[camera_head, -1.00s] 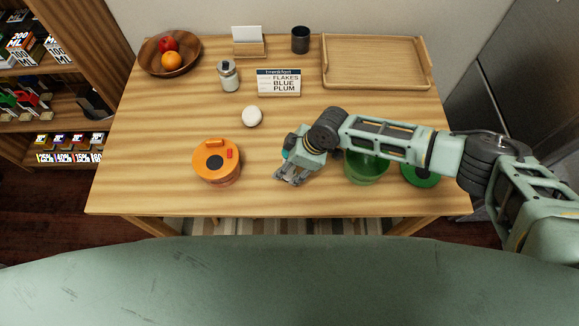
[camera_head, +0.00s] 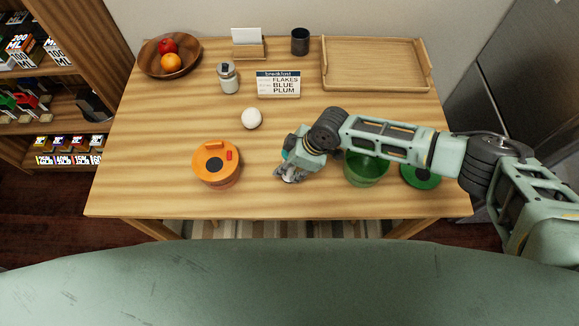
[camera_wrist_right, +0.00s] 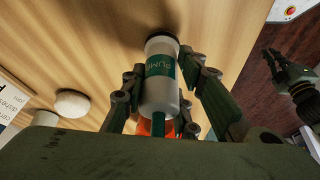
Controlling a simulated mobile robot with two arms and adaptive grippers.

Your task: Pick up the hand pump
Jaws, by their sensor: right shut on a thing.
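The hand pump (camera_wrist_right: 161,83) is a pale cylinder with a green band lettered "PUMP", seen in the right wrist view. It stands between the fingers of my right gripper (camera_wrist_right: 172,100), which is shut on it. In the head view my right gripper (camera_head: 289,174) is low over the front middle of the table, and the arm and gripper mostly hide the pump. I cannot tell whether the pump is touching the table.
An orange lidded pot (camera_head: 216,165) stands left of the gripper. A green bowl (camera_head: 365,170) and a green lid (camera_head: 420,176) are to its right. A white round object (camera_head: 251,118), a jar (camera_head: 228,78), a sign (camera_head: 278,84) and a wooden tray (camera_head: 375,63) are farther back.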

